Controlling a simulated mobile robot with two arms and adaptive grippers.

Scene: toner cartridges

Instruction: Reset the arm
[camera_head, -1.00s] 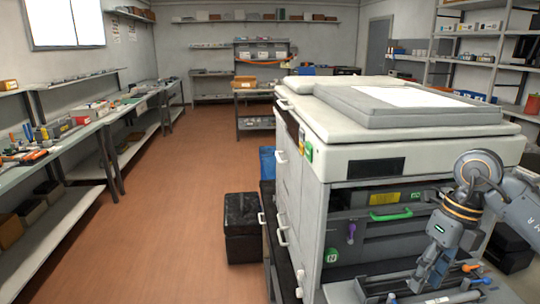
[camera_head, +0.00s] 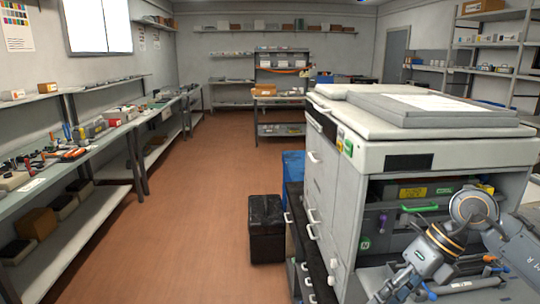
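My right arm comes in from the right in front of a large grey-white copier (camera_head: 440,152) with its front open. My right gripper (camera_head: 382,292) points down and left, low over the open front part of the copier, near the bottom edge of the view. Its fingertips are small and unclear, so I cannot tell if it is open or holds anything. Inside the copier are a green handle (camera_head: 419,208) and a purple lever (camera_head: 383,221). My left gripper is not in view.
A black bin (camera_head: 266,230) stands on the floor left of the copier. A long workbench (camera_head: 100,128) with tools and parts runs along the left wall. Shelves (camera_head: 500,72) stand at the back right. The brown floor (camera_head: 200,220) between bench and copier is clear.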

